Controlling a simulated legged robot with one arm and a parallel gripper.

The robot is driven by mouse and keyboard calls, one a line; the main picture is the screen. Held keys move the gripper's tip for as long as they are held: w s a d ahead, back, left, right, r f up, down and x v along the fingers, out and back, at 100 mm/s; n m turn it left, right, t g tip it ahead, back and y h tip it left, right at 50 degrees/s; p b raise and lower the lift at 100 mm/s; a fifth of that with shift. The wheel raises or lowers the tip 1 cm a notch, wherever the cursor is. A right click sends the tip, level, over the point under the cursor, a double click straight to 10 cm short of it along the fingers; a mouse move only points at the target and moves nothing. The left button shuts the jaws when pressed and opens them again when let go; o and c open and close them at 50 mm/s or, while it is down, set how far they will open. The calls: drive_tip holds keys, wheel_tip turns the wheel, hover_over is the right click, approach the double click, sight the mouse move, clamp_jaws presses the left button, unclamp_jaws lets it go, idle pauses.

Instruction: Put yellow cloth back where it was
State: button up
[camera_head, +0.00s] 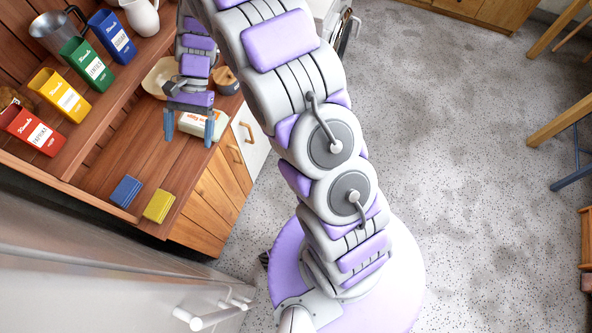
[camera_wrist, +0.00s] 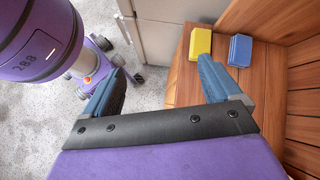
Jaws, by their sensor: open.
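The yellow cloth (camera_head: 159,205) is a small folded block near the front edge of the wooden counter. It also shows in the wrist view (camera_wrist: 201,43). A blue cloth (camera_head: 126,191) of like shape lies just beside it, and shows to its right in the wrist view (camera_wrist: 240,50). My gripper (camera_head: 188,126) is open above the counter, farther back than the cloths and apart from them. In the wrist view its two blue fingers (camera_wrist: 158,84) are spread with nothing between them.
Red (camera_head: 33,130), yellow (camera_head: 60,94), green (camera_head: 87,64) and blue (camera_head: 112,37) canisters stand on the shelf. A white butter dish (camera_head: 158,124), a bowl (camera_head: 160,78) and a lidded pot (camera_head: 227,81) sit near my gripper. A white appliance (camera_head: 90,270) borders the counter.

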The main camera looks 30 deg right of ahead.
drive_tip(key=s+d+r+n+t+h, duration=0.2)
drive_tip(key=s+d+r+n+h, duration=0.1)
drive_tip(key=s+d+r, duration=0.85)
drive_tip(key=s+d+n+t+h, duration=0.1)
drive_tip(key=s+d, duration=0.2)
drive_tip(key=s, duration=0.5)
drive_tip(key=s+d+n+t+h, duration=0.1)
drive_tip(key=s+d+n+h, duration=0.1)
drive_tip(key=s, duration=0.6)
drive_tip(key=shift+s+d+t, duration=0.3)
drive_tip(key=shift+s+d, duration=0.05)
drive_tip(key=shift+d, duration=0.3)
